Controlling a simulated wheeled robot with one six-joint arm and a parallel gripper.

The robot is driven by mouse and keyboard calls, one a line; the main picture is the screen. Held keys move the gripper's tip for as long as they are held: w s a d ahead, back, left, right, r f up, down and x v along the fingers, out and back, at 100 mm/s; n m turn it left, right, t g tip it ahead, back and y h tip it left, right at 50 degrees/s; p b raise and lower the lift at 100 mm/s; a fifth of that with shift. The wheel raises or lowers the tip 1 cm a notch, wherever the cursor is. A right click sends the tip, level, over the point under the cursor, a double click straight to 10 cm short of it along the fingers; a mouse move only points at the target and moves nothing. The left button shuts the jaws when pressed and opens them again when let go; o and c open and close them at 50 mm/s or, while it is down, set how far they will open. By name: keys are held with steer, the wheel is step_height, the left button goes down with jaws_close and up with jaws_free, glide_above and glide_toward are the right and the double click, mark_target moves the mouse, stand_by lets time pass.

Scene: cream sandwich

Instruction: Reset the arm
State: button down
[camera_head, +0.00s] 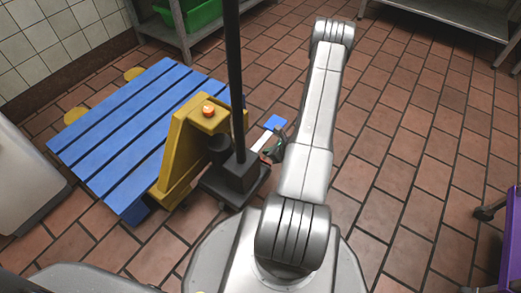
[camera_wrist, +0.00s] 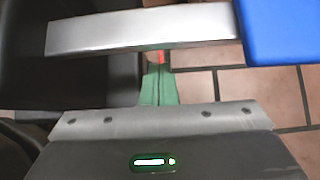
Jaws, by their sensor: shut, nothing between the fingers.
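My arm (camera_head: 312,110) reaches forward from my base and folds back down at its far end. My gripper (camera_head: 268,155) shows low at the arm's left side, beside the dark base of the pallet jack. In the wrist view its green fingers (camera_wrist: 158,85) are together, with nothing between them. A grey metal bar (camera_wrist: 145,31) with a blue end (camera_wrist: 280,30) crosses just beyond the fingertips. I cannot tell whether they touch. The blue end also shows in the head view (camera_head: 274,122).
A yellow pallet jack (camera_head: 184,140) with a black post (camera_head: 235,80) stands close left of the arm, at a blue pallet (camera_head: 125,125). Metal shelving with a green bin (camera_head: 195,14) is behind. A purple cart (camera_head: 512,240) is at right. Tiled floor right of the arm is clear.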

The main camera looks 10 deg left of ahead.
steer(key=p+v, duration=0.1)
steer(key=v, duration=0.5)
steer(key=shift+f, duration=0.1)
steer(key=b+x, duration=0.4)
steer(key=x, duration=1)
